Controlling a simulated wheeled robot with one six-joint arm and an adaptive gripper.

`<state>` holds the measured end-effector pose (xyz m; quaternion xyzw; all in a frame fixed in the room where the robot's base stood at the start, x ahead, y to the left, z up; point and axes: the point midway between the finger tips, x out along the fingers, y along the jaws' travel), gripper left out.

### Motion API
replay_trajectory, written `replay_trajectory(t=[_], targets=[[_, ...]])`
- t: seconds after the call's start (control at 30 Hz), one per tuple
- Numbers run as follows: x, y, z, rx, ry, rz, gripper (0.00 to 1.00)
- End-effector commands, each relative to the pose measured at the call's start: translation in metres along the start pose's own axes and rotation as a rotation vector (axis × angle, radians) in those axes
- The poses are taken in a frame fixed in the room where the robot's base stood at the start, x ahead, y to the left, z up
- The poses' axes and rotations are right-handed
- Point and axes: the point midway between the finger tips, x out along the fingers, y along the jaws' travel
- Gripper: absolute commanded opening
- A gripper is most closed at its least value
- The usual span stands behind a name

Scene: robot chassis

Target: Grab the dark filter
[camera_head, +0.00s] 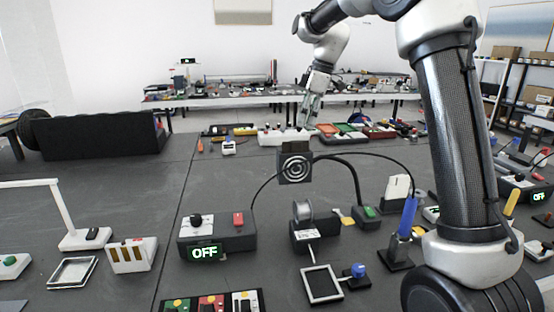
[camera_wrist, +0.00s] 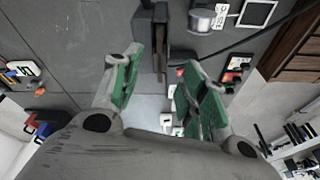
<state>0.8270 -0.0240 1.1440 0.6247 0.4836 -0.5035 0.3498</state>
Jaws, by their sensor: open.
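A dark brown slab, which looks like the dark filter (camera_head: 295,147), stands at the top of a black square unit with white rings (camera_head: 295,168), like a fan. In the wrist view a dark slab (camera_wrist: 161,45) shows just beyond my fingertips, beside a black block (camera_wrist: 144,28). My gripper (camera_head: 308,115) is above and behind the ringed unit in the head view. In the wrist view my gripper (camera_wrist: 158,75) has its two green-padded fingers spread apart with nothing between them. I cannot tell the exact height gap to the slab.
A black control box (camera_head: 217,232) reading OFF stands at front left. A stand with a grey spool (camera_head: 304,212) and a small square frame (camera_head: 322,284) are in front. Coloured trays (camera_head: 340,130) and a white box (camera_head: 284,137) lie behind. Cables arch beside the ringed unit.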

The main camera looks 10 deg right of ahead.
Motion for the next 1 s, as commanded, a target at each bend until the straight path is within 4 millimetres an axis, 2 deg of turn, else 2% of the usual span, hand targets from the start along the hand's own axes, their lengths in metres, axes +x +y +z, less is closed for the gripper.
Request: replay_trajectory(t=[0.1,0.43,1.0], targets=[[-0.007,-0.001,-0.005,-0.112,0.012,-0.004,0.43],[-0.003,-0.007,-0.004,-0.291,0.012,-0.029,0.43],[0.07,-0.006,-0.003,-0.295,0.011,-0.029,0.43]])
